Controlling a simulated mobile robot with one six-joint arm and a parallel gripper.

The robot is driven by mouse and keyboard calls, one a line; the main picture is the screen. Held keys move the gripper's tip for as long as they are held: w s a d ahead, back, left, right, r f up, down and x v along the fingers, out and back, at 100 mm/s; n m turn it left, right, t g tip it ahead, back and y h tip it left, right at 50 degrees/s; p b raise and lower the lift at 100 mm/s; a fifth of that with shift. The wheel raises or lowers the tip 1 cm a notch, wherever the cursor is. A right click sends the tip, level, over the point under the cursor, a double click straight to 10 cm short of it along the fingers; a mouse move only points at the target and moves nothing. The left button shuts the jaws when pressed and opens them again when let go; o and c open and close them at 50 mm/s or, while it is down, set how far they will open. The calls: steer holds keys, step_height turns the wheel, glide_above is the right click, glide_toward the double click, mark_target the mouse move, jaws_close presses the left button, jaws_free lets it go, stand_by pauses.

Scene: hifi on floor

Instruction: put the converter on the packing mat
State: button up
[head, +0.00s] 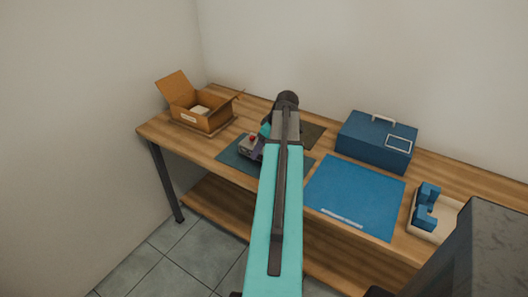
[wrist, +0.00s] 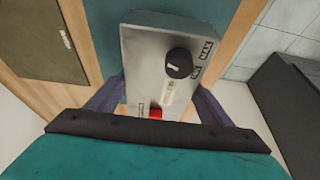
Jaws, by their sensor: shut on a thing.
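The converter, a grey box with a black knob and a red button, fills the middle of the wrist view (wrist: 140,62). In the head view its left end (head: 248,147) shows beside my arm, over a dark teal mat (head: 233,158). My gripper (wrist: 157,98) is shut on the converter, one finger on each side. I cannot tell whether the converter touches the mat. A larger blue mat (head: 352,193) with a white strip lies to the right, and a dark olive mat (head: 313,134) lies behind. I cannot read which is the packing mat.
An open cardboard box (head: 203,120) stands at the table's left end. A blue case (head: 375,143) stands behind the blue mat. A blue holder (head: 425,207) on a pale base stands at the right. The blue mat is clear.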

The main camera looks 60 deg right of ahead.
steer(key=shift+d, duration=0.9)
steer(key=shift+f, duration=0.15)
steer(key=shift+f+p, duration=0.7)
steer(key=shift+f, duration=0.95)
steer(key=o, duration=1.9)
steer(key=shift+f, duration=0.15)
steer(key=shift+c, duration=0.2)
steer(key=shift+r, duration=0.2)
steer(key=shift+b+v, duration=1)
steer(key=shift+v, duration=5)
